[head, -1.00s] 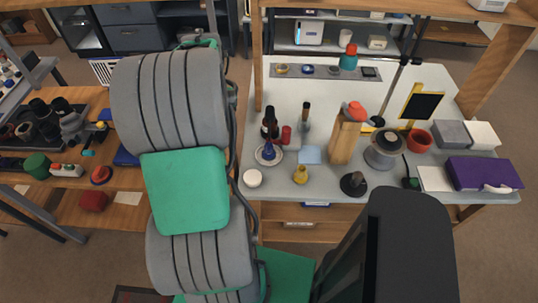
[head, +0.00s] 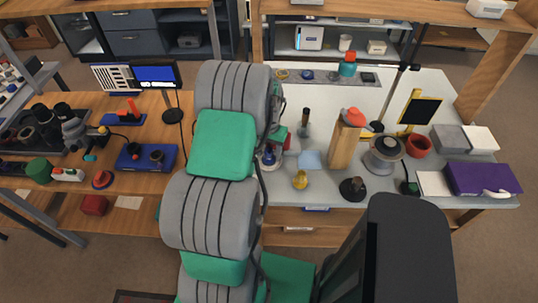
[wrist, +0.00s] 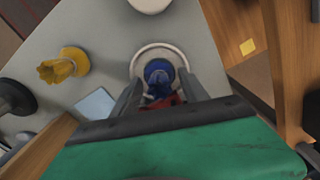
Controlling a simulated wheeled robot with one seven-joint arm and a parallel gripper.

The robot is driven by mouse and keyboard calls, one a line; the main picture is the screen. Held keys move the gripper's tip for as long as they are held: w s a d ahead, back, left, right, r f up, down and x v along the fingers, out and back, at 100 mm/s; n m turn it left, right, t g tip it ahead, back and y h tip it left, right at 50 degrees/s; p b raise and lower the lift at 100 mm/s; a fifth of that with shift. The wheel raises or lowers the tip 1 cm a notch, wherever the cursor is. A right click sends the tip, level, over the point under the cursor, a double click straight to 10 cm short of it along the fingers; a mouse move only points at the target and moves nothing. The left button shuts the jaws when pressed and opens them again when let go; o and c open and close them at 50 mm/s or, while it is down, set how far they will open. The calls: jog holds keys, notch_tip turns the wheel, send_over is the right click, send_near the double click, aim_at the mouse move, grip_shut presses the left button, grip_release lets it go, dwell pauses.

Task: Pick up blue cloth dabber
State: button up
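The blue cloth dabber (wrist: 158,71) stands on a round white saucer (wrist: 143,53) in the wrist view. In the head view the dabber (head: 268,158) is partly hidden by my arm, near the left front of the grey-white table. My gripper (wrist: 158,82) is open in the wrist view, with its two fingers apart on either side of the dabber's near part. I cannot tell whether either finger touches it or how far above the saucer they are. A dark red thing shows between the fingers, below the dabber in the picture.
A yellow dabber-like piece (wrist: 66,66) and a pale blue square (wrist: 96,106) lie left of the saucer in the wrist view. A wooden block with a red top (head: 345,140) and a grey round device (head: 384,154) stand further right. A wooden workbench (head: 150,104) is at left.

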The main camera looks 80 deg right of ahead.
grip_shut()
dwell(0.3)
jog(key=shift+r, duration=0.15)
jog(key=shift+r, duration=0.25)
jog(key=s+a+r+b, duration=0.2)
jog(key=a+r+b, duration=0.2)
jog(key=a+r, duration=0.8)
jog(key=shift+a+r, duration=0.15)
jog(key=shift+a, duration=0.8)
